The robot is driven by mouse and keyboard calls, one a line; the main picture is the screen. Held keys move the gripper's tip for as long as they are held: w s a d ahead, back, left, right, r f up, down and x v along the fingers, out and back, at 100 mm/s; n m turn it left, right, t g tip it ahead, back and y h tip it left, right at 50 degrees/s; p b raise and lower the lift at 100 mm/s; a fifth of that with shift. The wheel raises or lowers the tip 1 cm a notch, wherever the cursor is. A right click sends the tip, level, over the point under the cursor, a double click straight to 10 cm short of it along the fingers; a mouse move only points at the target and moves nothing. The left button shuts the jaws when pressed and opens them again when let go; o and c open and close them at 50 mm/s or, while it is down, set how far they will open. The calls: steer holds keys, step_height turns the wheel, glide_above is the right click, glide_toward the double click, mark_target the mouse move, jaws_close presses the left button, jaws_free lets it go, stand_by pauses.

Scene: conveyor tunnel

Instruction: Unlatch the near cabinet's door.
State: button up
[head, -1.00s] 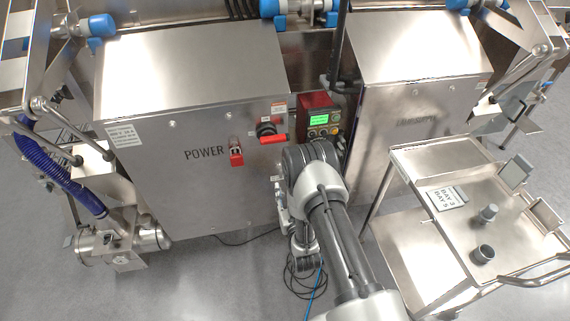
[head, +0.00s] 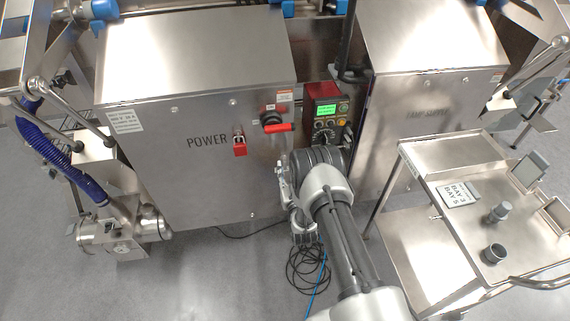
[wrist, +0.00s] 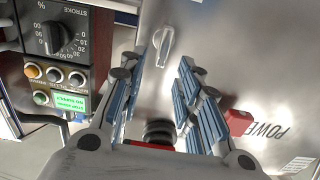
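The near cabinet (head: 200,185) is a steel box marked POWER, with its front door shut. In the wrist view its door (wrist: 230,55) fills the right side, turned upside down. A small silver turn latch (wrist: 166,44) sits on the door, just beyond my fingertips and roughly in line with the gap between them. My gripper (wrist: 168,75) is open and empty, its blue-padded fingers on either side of the gap. I cannot tell whether a finger touches the latch. In the head view my arm hides the latch and most of the gripper (head: 286,187).
A red rotary handle (head: 280,127) and a red padlock (head: 240,146) sit on the cabinet front. A control box (head: 325,112) with a green screen and knob stands close to its right. A steel cart (head: 470,225) is at right. Cables (head: 305,268) lie on the floor.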

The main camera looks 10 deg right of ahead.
mark_target(285, 162)
steer(key=shift+w+b, duration=0.6)
steer(key=shift+w, duration=1.8)
jaws_close()
